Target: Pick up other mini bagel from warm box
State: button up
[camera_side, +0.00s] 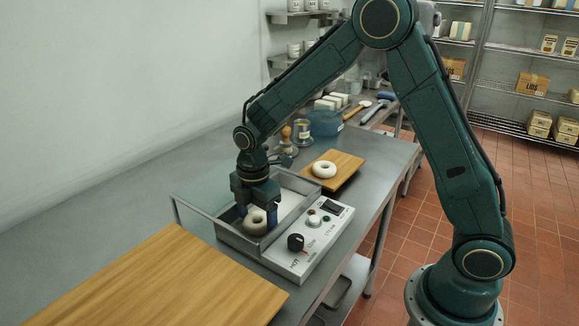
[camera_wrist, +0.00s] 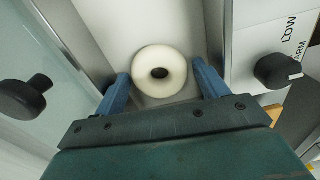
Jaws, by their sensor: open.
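A pale mini bagel (camera_side: 256,221) lies in the near end of the metal warm box (camera_side: 226,235). It also shows in the wrist view (camera_wrist: 159,72), lying flat with its hole facing up. My gripper (camera_side: 257,213) is open and lowered into the box above the bagel. In the wrist view its two blue fingers (camera_wrist: 160,88) stand to the left and right of the bagel's near side, with gaps. Another mini bagel (camera_side: 324,169) lies on a small wooden board (camera_side: 345,168) behind the box.
A control panel (camera_side: 304,252) with a black knob (camera_side: 296,242) runs along the box's right side. A large wooden board (camera_side: 150,285) lies in front.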

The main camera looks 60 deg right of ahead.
jog(key=c, duration=0.7)
jog(key=shift+r, duration=0.15)
jog(key=shift+c, duration=0.2)
notch_tip(320, 180, up, 20)
dwell(0.3)
dwell(0.5)
